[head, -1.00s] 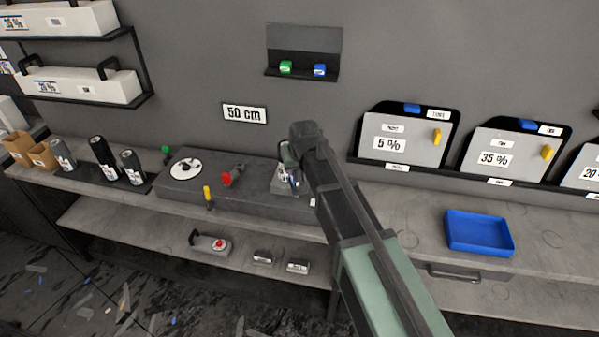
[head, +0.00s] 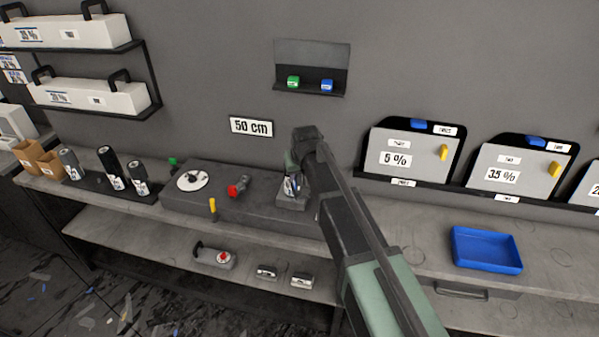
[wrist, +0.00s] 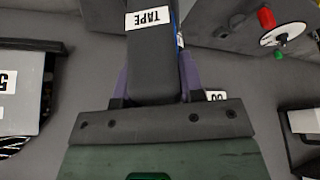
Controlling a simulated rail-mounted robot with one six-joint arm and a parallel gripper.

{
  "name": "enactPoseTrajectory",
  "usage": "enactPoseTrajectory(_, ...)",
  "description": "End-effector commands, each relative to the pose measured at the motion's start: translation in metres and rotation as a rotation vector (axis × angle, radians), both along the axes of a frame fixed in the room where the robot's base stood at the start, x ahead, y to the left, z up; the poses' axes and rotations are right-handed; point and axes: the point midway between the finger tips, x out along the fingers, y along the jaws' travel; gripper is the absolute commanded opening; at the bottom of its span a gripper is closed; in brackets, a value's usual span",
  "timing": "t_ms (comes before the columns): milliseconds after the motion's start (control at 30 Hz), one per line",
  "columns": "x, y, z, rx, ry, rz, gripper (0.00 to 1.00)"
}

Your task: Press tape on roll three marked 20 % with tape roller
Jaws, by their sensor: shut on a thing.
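My gripper (wrist: 155,75) is shut on a dark tool with a white TAPE label (wrist: 148,18), which I take for the tape roller. In the head view my gripper (head: 292,187) is small and partly hidden by my arm, in front of the right end of the grey bench block. Three dark upright rolls stand at the left: a left roll (head: 69,164), a taller middle roll (head: 110,168) and a right roll (head: 138,177). Their labels are too small to read, so I cannot tell which is marked 20 %. The held tool is apart from them.
The grey block (head: 225,213) carries a white disc (head: 192,180), a red knob and a yellow handle. Small brown boxes (head: 42,160) stand left of the rolls.

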Motion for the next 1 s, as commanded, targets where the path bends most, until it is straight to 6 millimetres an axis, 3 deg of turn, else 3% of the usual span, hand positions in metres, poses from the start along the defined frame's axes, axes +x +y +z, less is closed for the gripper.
enactPoseTrajectory(1000, 0.015, 0.004, 0.000, 0.000, 0.000, 0.000, 0.07)
